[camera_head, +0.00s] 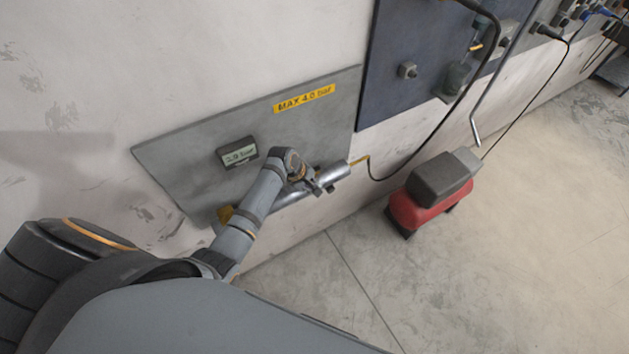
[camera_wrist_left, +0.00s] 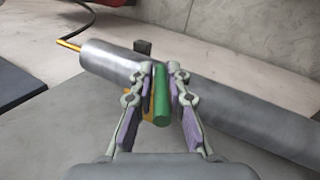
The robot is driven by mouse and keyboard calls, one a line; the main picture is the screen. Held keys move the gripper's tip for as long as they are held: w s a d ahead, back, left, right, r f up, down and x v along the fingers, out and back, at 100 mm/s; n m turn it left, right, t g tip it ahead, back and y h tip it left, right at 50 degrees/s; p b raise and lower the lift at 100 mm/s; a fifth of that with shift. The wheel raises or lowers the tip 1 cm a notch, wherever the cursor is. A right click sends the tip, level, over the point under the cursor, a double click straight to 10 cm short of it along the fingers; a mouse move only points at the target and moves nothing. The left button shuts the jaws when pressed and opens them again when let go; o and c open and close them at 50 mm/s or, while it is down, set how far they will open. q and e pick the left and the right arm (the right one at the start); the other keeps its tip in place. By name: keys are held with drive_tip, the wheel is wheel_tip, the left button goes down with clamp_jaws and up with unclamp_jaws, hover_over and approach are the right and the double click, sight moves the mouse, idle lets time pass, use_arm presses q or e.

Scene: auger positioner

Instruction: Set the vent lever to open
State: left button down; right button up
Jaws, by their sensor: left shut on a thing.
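The vent lever appears to be the green bar (camera_wrist_left: 161,98) on the metal cylinder (camera_wrist_left: 112,66), with an orange-yellow piece beside it. My left gripper (camera_wrist_left: 162,72) is shut on this green lever, with one finger on each side. In the head view my left gripper (camera_head: 318,186) is at the cylinder (camera_head: 335,174) along the lower edge of the grey wall panel (camera_head: 190,160). There my arm and gripper hide the lever and part of the cylinder. My right gripper is not in view.
A display (camera_head: 237,153) reading about 2.8 bar and a yellow "MAX 4.0 bar" label (camera_head: 304,98) are on the panel. A black hose (camera_head: 425,148) runs to the cylinder's right end. A red compressor-like unit (camera_head: 430,200) stands right. The floor in front is clear.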

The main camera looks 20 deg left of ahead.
use_arm(q)
drive_tip(key=shift+s+a+f+t+h, duration=0.2)
drive_tip(key=shift+t+h, duration=0.4)
drive_tip(key=shift+t, duration=0.2)
drive_tip(key=c, duration=1.4)
unclamp_jaws()
drive_tip(key=shift+s, duration=0.1)
drive_tip(key=shift+o, duration=0.2)
drive_tip(key=v, duration=1.2)
drive_tip(key=shift+s, duration=0.1)
